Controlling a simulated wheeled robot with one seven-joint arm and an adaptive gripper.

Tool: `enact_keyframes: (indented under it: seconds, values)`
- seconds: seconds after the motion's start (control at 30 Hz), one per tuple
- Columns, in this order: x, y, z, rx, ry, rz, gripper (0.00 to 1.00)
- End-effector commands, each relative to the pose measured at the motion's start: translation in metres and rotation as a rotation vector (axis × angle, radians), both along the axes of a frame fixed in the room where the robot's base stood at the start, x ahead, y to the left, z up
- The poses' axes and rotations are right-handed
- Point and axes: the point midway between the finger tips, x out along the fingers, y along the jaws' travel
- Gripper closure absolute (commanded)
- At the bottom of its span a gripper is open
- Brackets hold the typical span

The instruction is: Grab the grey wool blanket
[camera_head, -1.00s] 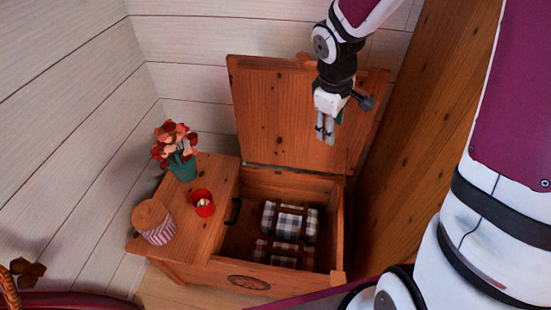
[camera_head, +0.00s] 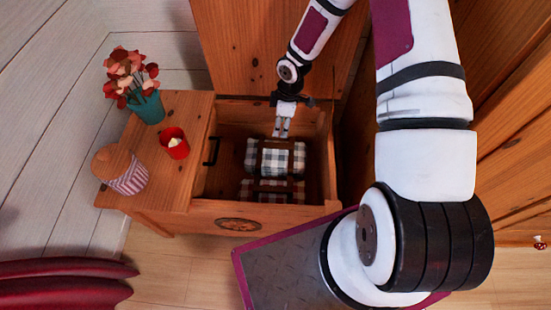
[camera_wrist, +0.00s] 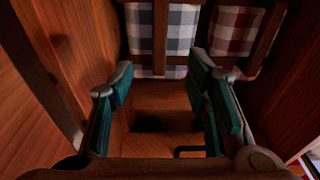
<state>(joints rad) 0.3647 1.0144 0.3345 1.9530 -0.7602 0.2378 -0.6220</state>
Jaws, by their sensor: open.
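The grey wool blanket (camera_head: 259,163) is a folded grey-and-white checked bundle with a brown strap, lying in the open wooden chest behind a red checked bundle (camera_head: 290,196). In the wrist view the grey blanket (camera_wrist: 184,30) is at the top centre, beyond my fingertips, with the red checked bundle (camera_wrist: 226,30) to its right. My gripper (camera_head: 282,133) points down into the chest at the blanket's far edge. In the wrist view my gripper (camera_wrist: 160,76) is open, with nothing between its fingers. Whether a fingertip touches the blanket cannot be told.
The chest's raised lid (camera_head: 240,50) stands behind, and its wooden walls (camera_head: 330,160) close in around the gripper. On the fixed top at left are a vase of flowers (camera_head: 150,107), a red candle cup (camera_head: 176,150) and a striped jar (camera_head: 128,182).

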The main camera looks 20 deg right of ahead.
Motion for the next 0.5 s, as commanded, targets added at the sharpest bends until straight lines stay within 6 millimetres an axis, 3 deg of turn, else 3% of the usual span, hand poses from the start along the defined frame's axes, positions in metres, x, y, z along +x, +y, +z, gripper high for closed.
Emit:
enact_keyframes:
  seconds: [0.3, 0.5]
  values:
    - [0.002, 0.007, -0.058, 0.0, 0.002, 0.002, 0.56]
    - [0.003, 0.008, -0.079, -0.001, 0.002, -0.001, 0.56]
